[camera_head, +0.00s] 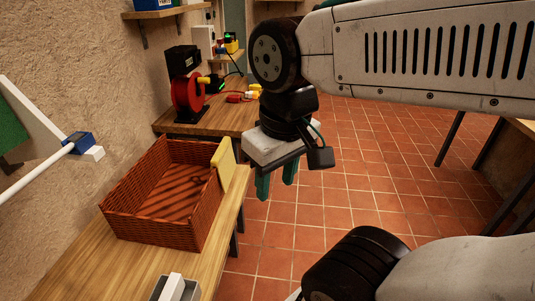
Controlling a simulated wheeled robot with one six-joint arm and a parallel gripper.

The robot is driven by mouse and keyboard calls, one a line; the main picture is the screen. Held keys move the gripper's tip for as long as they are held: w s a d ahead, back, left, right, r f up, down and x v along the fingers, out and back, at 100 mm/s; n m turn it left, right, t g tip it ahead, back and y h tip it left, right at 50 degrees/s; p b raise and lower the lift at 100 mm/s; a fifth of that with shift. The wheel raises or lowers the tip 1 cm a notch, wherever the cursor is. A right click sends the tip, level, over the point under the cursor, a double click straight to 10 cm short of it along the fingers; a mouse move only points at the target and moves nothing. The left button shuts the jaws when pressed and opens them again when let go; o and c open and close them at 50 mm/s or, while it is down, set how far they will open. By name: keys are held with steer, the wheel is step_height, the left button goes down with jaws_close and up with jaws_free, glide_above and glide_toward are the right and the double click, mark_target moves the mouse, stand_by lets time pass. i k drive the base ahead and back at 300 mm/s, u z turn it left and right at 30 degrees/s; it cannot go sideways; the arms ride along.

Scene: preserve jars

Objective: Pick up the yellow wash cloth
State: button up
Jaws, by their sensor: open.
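The yellow wash cloth (223,163) hangs over the right rim of a brown wicker basket (142,185), near its far right corner. Part of it lies on the outer side of the basket wall. My gripper (276,186) is to the right of the cloth, past the table edge and over the tiled floor in the picture. Its two green fingers point down, apart and empty. It does not touch the cloth.
The basket stands on a wooden table (85,262). A grey container with a white item (172,288) is at the front. Behind is a workbench (232,118) with a red reel (187,93). A white bar with a blue clamp (78,143) juts from the left. Red floor tiles lie to the right.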

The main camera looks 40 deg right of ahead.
mark_target(223, 159)
steer(key=z, duration=0.65)
steer(key=k, duration=0.5)
steer(key=z, duration=1.25)
steer(key=i, duration=0.7)
steer(key=u, duration=0.8)
steer(key=i, duration=0.7)
steer(key=u, duration=0.75)
